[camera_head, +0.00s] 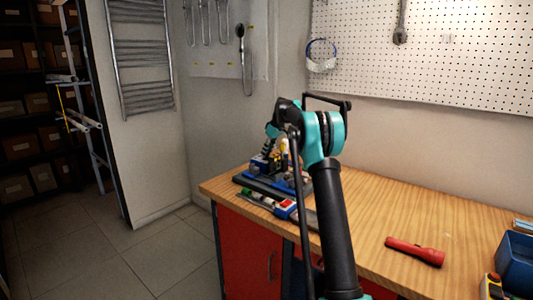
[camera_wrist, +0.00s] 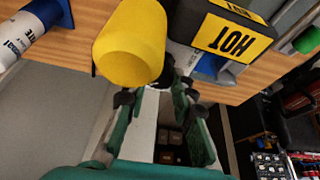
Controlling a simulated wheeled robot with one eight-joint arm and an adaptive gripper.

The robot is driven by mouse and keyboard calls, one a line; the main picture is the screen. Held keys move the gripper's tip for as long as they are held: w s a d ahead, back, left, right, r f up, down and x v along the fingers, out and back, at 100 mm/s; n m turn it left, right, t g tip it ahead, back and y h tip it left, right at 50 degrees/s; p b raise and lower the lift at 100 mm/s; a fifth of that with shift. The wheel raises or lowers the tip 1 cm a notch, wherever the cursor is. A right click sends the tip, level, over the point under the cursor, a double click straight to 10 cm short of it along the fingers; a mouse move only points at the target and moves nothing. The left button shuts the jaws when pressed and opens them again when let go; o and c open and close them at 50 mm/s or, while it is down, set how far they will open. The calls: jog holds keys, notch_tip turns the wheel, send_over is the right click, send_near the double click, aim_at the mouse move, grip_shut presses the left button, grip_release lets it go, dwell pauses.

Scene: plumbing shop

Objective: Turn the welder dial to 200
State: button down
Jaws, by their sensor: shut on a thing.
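The welder (camera_wrist: 215,30) shows in the wrist view as a dark block with a yellow "HOT" label, at the top over the wooden bench. In the head view the welder (camera_head: 262,163) is small and partly hidden by my arm. A yellow round knob (camera_wrist: 130,48), apparently the dial, stands out beside it. My gripper (camera_wrist: 156,88) is at the knob's lower edge, its two green fingers on either side and shut on it. The exact contact is partly hidden. No dial scale or number is readable. In the head view my gripper is too small to make out clearly.
The bench (camera_head: 375,205) has a red flashlight (camera_head: 415,251) lying on it and a blue bin (camera_head: 515,263) at the right. Blue-and-white tubes (camera_wrist: 32,35) lie close to the welder. A pegboard wall (camera_head: 430,55) stands behind; open floor lies left.

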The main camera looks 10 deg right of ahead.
jog(key=n, duration=0.2)
jog(key=n+g+y, duration=0.1)
jog(key=n, duration=0.1)
jog(key=shift+w+n+g, duration=0.15)
jog(key=shift+n+g, duration=0.15)
jog(key=shift+w+d+n+g, duration=0.1)
jog(key=shift+n+g, duration=0.5)
jog(key=shift+n, duration=1.3)
jog(key=c, duration=1.3)
grip_release()
